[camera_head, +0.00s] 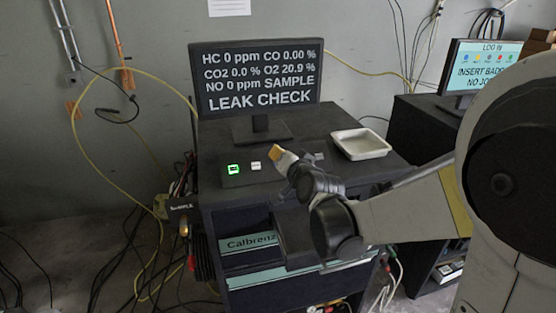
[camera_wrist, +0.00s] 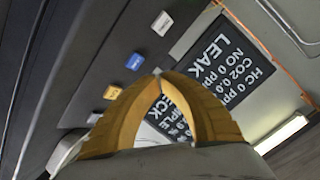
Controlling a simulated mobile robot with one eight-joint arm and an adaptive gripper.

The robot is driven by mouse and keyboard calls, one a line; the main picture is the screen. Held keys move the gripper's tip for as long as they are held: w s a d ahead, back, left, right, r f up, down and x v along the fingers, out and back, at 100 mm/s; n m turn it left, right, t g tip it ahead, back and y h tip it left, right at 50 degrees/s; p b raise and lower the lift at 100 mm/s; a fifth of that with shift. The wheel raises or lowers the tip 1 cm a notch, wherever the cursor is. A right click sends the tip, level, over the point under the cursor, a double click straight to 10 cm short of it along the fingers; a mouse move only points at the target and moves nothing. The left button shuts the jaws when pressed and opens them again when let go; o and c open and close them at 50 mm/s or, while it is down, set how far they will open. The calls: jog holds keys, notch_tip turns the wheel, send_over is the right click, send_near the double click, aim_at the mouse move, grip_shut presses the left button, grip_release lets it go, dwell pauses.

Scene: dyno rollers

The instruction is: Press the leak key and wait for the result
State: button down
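A row of keys sits on the black cabinet below the monitor. In the head view one key (camera_head: 234,169) glows green and a white key (camera_head: 256,165) is to its right; their labels are too small to read. My gripper (camera_head: 275,151) is right of the white key, hiding the rest of the row. In the wrist view its yellow fingertips (camera_wrist: 157,72) meet with nothing between them. That view shows a white key (camera_wrist: 162,23), a blue key (camera_wrist: 134,61) and an orange key (camera_wrist: 112,92). The monitor (camera_head: 258,80) reads "SAMPLE" and "LEAK CHECK", HC 0 ppm, O2 20.9 %.
A white tray (camera_head: 360,144) lies on the cabinet top (camera_head: 330,118) right of my gripper. A second monitor (camera_head: 482,65) reads "LOG IN". Yellow hoses and black cables hang left of the cabinet. Space above the green key looks clear.

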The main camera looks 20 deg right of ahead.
jog(key=shift+s+r+p, duration=0.75)
jog(key=shift+s+r, duration=0.2)
jog(key=shift+r, duration=0.15)
jog(key=s+f+n+g+b, duration=0.3)
jog(key=s+f, duration=0.4)
jog(key=s, duration=0.7)
jog(key=s+f+n+g+h+b, duration=0.1)
jog(key=s+f+n+g+b, duration=0.3)
jog(key=s+f, duration=0.4)
jog(key=s+g+b, duration=0.1)
jog(key=s+b, duration=0.1)
jog(key=s, duration=0.5)
jog(key=shift+s+d, duration=0.15)
jog(key=shift+d, duration=0.05)
